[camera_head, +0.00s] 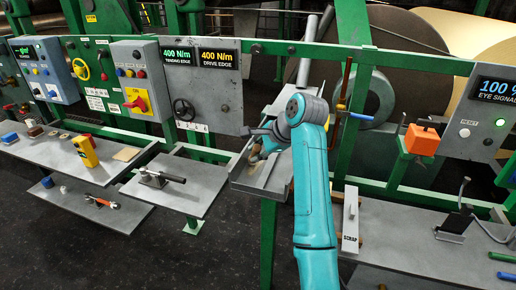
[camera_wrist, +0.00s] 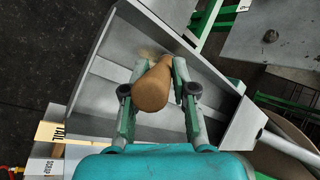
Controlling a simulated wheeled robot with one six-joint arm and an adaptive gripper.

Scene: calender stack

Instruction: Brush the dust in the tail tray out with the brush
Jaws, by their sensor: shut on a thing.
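The tail tray (camera_wrist: 105,99) is a grey metal tray with raised walls; a yellow tag reading TAIL (camera_wrist: 57,132) is by its lower left corner in the wrist view. In the head view the tray (camera_head: 278,187) is at the centre, partly behind my arm. My gripper (camera_wrist: 160,68) is shut on the brush, whose rounded brown wooden handle (camera_wrist: 152,92) points toward the wrist camera. The gripper (camera_head: 264,143) is over the tray in the head view. The bristles are hidden behind the handle and fingers. I cannot clearly make out dust on the tray floor.
A SCRAP plate (camera_head: 350,219) stands right of the tray. A grey shelf (camera_head: 166,193) with a black-handled tool is to the left. The gauge panel (camera_head: 212,98) and green frame posts (camera_head: 350,110) stand behind. An orange box (camera_head: 422,140) is mounted at the right.

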